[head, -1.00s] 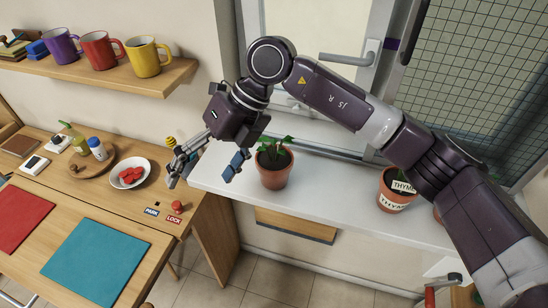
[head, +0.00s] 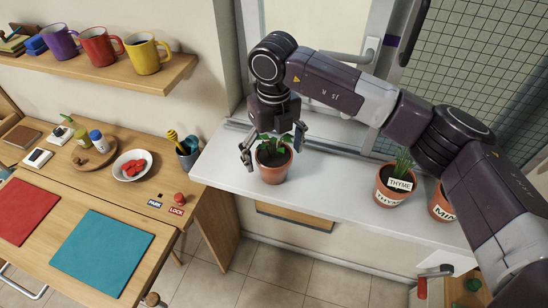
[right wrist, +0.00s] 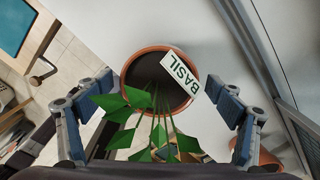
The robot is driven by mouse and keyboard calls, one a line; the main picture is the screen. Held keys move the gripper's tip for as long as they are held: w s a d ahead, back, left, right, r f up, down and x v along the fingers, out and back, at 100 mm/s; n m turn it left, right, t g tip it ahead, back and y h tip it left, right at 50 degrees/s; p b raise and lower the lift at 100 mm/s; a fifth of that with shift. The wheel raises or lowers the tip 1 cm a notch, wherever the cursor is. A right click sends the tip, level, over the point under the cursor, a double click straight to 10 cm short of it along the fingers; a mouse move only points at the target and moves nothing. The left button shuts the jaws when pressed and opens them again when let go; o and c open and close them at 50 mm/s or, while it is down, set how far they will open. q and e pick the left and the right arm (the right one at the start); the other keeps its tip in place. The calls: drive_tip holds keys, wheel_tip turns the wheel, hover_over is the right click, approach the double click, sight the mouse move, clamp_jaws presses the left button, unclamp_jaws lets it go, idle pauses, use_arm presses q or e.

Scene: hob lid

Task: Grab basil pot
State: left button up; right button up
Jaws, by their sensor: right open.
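The basil pot (head: 273,172) is a terracotta pot with a green leafy plant, standing upright on the white windowsill near its left end. In the right wrist view the pot (right wrist: 128,72) shows from above, with dark soil and a white label reading BASIL (right wrist: 181,77). My right gripper (head: 273,152) is over the plant, pointing down. Its fingers are open, one on each side of the pot, and in the right wrist view (right wrist: 160,115) they stand apart from the rim. My left gripper is not in view.
A thyme pot (head: 391,190) and a mint pot (head: 440,207) stand further right on the sill (head: 335,185). The window handle (head: 345,58) is behind my right arm. A wooden desk with a white bowl (head: 118,170) and a utensil cup (head: 187,158) lies to the left.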

drive_tip(key=shift+f, duration=0.2)
drive_tip(key=c, duration=1.5)
drive_tip(key=shift+c, duration=0.3)
drive_tip(key=shift+r, duration=0.2)
